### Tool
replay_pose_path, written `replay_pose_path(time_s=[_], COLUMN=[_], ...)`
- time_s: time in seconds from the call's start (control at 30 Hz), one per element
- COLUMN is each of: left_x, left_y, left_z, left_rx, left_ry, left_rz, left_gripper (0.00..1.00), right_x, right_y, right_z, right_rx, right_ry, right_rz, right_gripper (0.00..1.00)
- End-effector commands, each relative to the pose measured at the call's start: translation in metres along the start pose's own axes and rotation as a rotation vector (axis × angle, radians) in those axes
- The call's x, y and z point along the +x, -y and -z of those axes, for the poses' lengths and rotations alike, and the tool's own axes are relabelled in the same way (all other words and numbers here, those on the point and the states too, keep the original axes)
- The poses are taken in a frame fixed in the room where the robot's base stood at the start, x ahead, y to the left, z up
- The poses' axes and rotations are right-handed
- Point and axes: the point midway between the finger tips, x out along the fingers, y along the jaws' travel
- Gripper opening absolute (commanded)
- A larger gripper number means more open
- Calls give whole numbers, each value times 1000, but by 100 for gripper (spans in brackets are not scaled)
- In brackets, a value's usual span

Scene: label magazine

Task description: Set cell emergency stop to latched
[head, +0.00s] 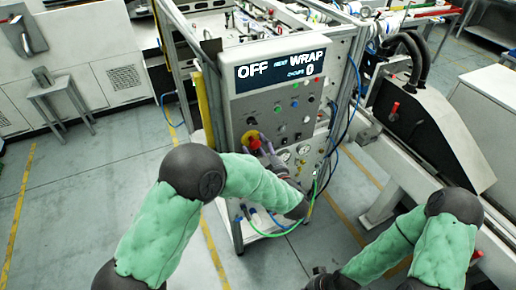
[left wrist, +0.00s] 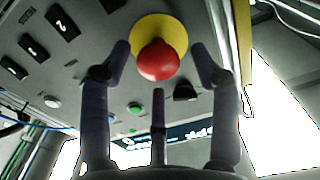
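The cell emergency stop is a red mushroom button (head: 254,143) on a yellow round base (head: 248,135), on the front of the grey control panel. In the left wrist view the red button (left wrist: 158,64) and its yellow base (left wrist: 172,29) sit between my finger tips. My left gripper (head: 262,146) is open in front of the button, its fingers spread around it; they also show in the left wrist view (left wrist: 160,60). Whether any finger touches the button, I cannot tell. Whether it is pressed in is unclear.
The panel display (head: 280,70) reads OFF, WRAP and 0. Small coloured buttons and gauges (head: 285,155) lie right of and below the stop. A green hose (head: 290,229) hangs low by the cabinet. A dark machine housing (head: 430,130) stands to the right.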

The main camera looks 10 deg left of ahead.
Motion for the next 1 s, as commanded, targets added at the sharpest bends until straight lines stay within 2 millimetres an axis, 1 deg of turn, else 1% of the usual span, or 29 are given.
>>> replay_pose_path(time_s=[0.03,0.07,0.1,0.2,0.4,0.6,0.8,0.83,0.87,0.9,0.93,1.0], left_x=[0,0,0,0,2,19,19,20,20,20,19,19], left_y=[0,0,0,0,0,0,0,0,0,0,0,0], left_z=[0,0,0,0,1,2,4,5,5,5,5,4], left_rx=[0,0,0,-1,-3,-4,-8,-8,-8,-9,-8,-6], left_ry=[0,0,0,-1,-2,-4,-7,-8,-8,-8,-7,-5], left_rz=[0,0,0,1,2,3,3,3,3,3,3,2], left_gripper=[44,35,24,0,0,0,0,41,50,61,64,64], right_x=[0,0,0,0,0,-1,-1,-1,-1,-1,-1,-1], right_y=[0,0,0,0,0,0,0,0,0,0,0,0], right_z=[0,0,0,0,0,0,0,0,0,0,0,0], right_rx=[0,0,0,0,0,0,0,0,0,0,0,0], right_ry=[0,0,0,0,0,0,0,0,0,0,0,0], right_rz=[0,0,0,0,0,0,0,0,0,0,0,0], right_gripper=[0,0,0,0,0,0,0,0,0,0,0,0])
